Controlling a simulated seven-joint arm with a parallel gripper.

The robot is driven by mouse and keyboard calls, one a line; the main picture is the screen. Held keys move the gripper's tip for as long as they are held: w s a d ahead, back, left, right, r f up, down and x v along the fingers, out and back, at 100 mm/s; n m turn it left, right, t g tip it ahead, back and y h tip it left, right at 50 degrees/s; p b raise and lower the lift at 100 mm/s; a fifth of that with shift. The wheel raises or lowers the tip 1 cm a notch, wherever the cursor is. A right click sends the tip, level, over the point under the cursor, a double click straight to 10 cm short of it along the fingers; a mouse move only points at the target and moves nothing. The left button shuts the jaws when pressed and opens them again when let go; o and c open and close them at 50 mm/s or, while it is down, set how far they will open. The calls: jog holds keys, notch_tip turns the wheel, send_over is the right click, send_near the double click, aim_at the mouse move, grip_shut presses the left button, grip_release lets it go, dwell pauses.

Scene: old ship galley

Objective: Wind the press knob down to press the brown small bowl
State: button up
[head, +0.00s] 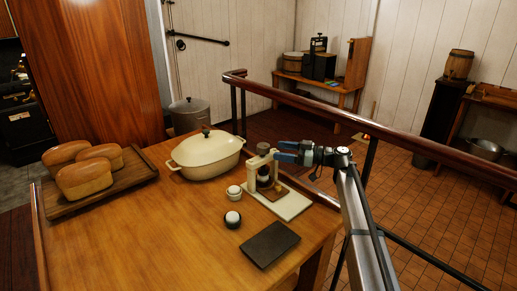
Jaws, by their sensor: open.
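The press is a cream frame (251,172) on a pale flat base (294,205), near the right edge of the wooden table. Its dark knob (263,148) sits on top of the frame. A brown small bowl (274,191) appears to stand on the base at the press; it is small, and its exact place under the press plate is hard to tell. My gripper (278,152) has blue fingers and comes in from the right at about knob height. It is open, its fingertips just right of the knob. I cannot tell whether they touch it.
A white cup (234,192) and a black cup (232,220), each with a white round thing, stand left of the press. A dark slab (270,244) lies in front. A cream lidded pot (208,155) is behind left. Bread loaves (84,178) are far left. A railing (330,114) runs behind.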

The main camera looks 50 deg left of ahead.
aim_at(259, 148)
jog(key=x, duration=0.9)
jog(key=shift+s+a, duration=0.1)
jog(key=c, duration=1)
jog(key=shift+o, duration=0.2)
